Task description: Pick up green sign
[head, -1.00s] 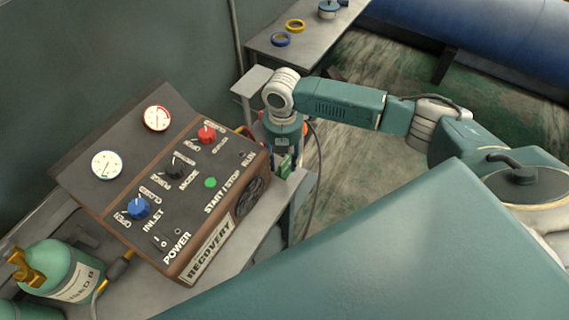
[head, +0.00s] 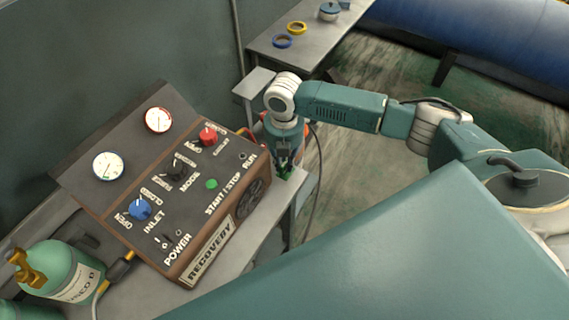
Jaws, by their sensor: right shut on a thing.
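The green sign (head: 285,170) is a small green piece at the right end of the bench, beside the recovery machine. My right gripper (head: 284,164) points down over it and is shut on it. Most of the sign is hidden by the fingers, and I cannot tell whether it touches the bench. My left gripper is not in view.
The brown recovery machine (head: 182,185) with knobs and gauges stands just left of my right gripper. A green gas cylinder (head: 66,270) stands at the lower left. A back table (head: 300,41) holds blue and yellow rings.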

